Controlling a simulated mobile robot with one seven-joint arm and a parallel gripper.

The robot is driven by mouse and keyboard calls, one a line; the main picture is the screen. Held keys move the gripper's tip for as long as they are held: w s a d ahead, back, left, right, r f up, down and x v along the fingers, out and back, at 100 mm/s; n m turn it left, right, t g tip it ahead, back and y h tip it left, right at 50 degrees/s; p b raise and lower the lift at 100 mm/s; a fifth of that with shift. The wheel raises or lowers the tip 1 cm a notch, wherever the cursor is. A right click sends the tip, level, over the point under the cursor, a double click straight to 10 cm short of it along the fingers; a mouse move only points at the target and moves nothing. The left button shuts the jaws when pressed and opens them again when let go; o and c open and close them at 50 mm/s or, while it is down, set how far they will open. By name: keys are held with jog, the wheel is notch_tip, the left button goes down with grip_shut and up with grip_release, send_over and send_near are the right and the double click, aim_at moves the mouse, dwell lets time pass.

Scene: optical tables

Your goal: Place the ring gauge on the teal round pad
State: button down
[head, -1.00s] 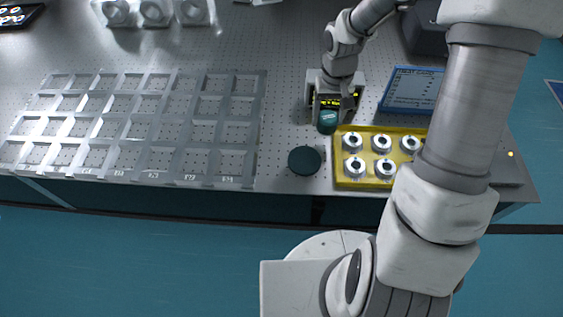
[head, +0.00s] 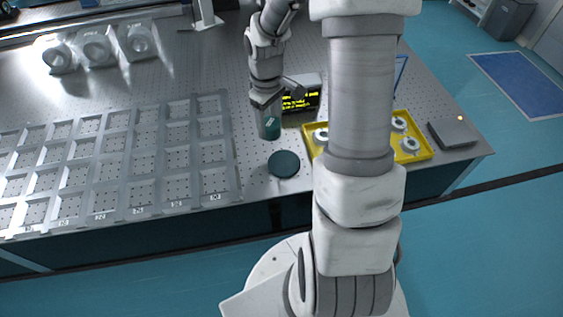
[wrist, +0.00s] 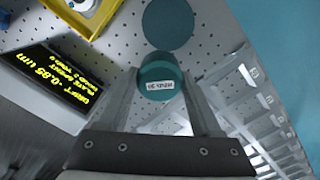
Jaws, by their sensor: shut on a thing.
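My gripper (head: 268,106) is shut on a teal cylinder with a white label, which I take to be the ring gauge (head: 269,127). In the wrist view the ring gauge (wrist: 160,72) sits between the fingertips; no bore shows. The teal round pad (head: 284,164) is dark, flat and empty on the optical table, nearer the front edge than the gripper. In the wrist view the pad (wrist: 168,24) lies beyond the ring gauge, apart from it in the picture. How high the ring gauge is held is hard to tell.
A display box (head: 302,97) with yellow text stands right of the gripper. A yellow tray (head: 425,154) of silver rings is right of the pad, partly hidden by my arm. A grey compartment rack (head: 237,185) fills the left. Several white holders (head: 97,50) stand behind.

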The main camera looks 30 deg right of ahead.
jog(key=s+d+r+n, duration=0.2)
jog(key=s+d+n, duration=0.15)
jog(key=d, duration=0.25)
jog(key=s+d+r+n, duration=0.2)
jog(key=d+n, duration=0.2)
jog(key=d, duration=0.3)
jog(key=a+f, duration=0.2)
jog(key=a, duration=0.2)
jog(key=a+f+b, duration=0.1)
jog(key=a+f, duration=0.2)
jog(key=a, duration=0.1)
jog(key=a+f+b, duration=0.1)
jog(key=a+f, duration=0.1)
jog(key=a, duration=0.1)
jog(key=shift+w+a+f, duration=0.15)
jog(key=shift+w+a, duration=0.05)
jog(key=shift+a, duration=0.2)
jog(key=shift+f+b, duration=0.55)
jog(key=shift+f, duration=1.4)
jog(key=shift+f, duration=0.15)
jog(key=shift+c, duration=0.3)
grip_release()
